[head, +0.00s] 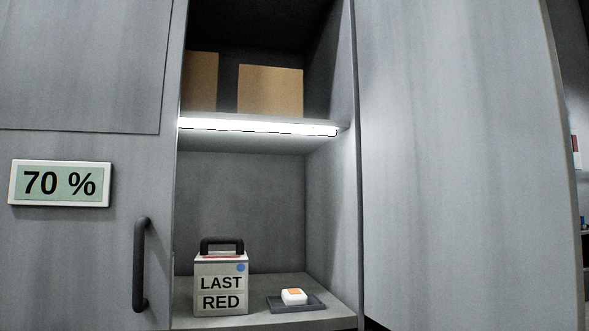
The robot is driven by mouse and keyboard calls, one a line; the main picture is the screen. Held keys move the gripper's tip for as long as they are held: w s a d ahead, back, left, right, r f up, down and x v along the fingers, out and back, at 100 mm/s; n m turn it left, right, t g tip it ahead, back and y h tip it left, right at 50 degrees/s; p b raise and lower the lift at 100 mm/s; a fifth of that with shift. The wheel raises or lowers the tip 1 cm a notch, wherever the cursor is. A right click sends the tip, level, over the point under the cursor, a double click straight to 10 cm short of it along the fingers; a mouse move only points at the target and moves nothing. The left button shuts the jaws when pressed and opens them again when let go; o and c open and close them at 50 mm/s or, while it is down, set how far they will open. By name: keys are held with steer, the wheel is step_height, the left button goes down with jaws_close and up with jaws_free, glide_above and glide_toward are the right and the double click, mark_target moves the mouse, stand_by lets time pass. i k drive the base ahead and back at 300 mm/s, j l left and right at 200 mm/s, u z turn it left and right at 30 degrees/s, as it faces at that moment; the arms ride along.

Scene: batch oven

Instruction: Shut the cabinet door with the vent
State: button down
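A tall grey cabinet compartment stands open in the middle of the head view. A large plain grey panel (460,160) fills the right side; it looks like a door swung open from the compartment's right edge. No vent shows on any panel in view. To the left is a grey front (70,260) with a dark vertical bar handle (140,265); it looks shut. My gripper is not in view.
Inside the compartment are a box marked "LAST RED" (220,288) and a small white-and-orange item (294,296) on a dark tray (310,305). Cardboard boxes (270,92) stand on the lit shelf (255,127). A "70 %" display (60,183) is at left.

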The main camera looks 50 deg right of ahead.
mark_target(471, 218)
steer(key=k+l+z, duration=0.2)
steer(key=l, duration=0.6)
steer(key=k+l+z, duration=0.2)
steer(key=l, duration=0.6)
steer(key=l+z, duration=0.2)
steer(key=l, duration=0.55)
steer(key=k+j, duration=0.1)
steer(key=k, duration=0.7)
steer(key=i+j, duration=0.3)
steer(key=j, duration=0.25)
